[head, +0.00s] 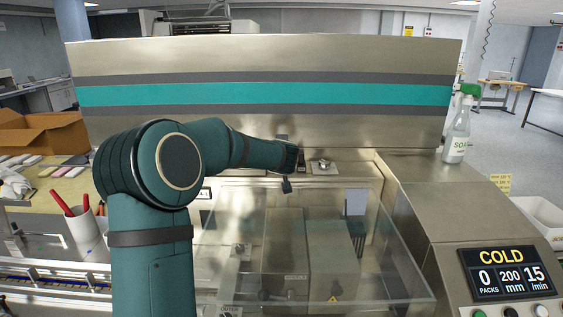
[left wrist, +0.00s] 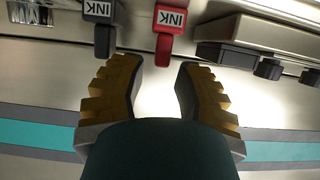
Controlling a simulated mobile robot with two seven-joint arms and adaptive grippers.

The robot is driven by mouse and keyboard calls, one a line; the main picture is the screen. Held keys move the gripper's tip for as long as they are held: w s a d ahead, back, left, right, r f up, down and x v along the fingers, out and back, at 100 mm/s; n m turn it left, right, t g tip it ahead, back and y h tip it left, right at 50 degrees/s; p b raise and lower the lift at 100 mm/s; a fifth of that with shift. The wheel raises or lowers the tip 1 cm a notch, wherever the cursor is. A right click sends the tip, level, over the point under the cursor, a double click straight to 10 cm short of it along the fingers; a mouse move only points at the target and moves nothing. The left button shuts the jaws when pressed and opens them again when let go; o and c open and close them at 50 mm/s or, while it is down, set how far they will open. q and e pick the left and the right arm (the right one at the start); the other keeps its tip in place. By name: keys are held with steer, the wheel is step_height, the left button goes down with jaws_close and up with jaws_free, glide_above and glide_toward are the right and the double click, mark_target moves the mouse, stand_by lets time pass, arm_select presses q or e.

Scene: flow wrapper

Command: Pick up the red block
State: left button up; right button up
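The red block (left wrist: 171,20), with a white label reading INK upside down, shows at the top of the left wrist view. Its narrower red end points toward the gap between the fingertips of my left gripper (left wrist: 159,66). The gripper is open, with nothing between its fingers, and the block lies just beyond the tips. In the head view my left gripper (head: 290,160) is small, at the end of the teal arm over the machine's steel top. I cannot make out the red block there. My right gripper is in neither view.
A similar black INK block (left wrist: 100,12) sits left of the red one. A dark-knobbed metal unit (left wrist: 262,42) is to the right. The head view shows a clear guard (head: 385,270), a soap bottle (head: 459,130), a cardboard box (head: 45,135) and a cup of red pens (head: 84,228).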

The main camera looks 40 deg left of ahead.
arm_select(q)
steer(key=shift+p+x, duration=0.6)
steer(key=shift+x, duration=1.4)
steer(key=shift+a+r, duration=0.1)
steer(key=shift+r, duration=0.05)
jaws_close()
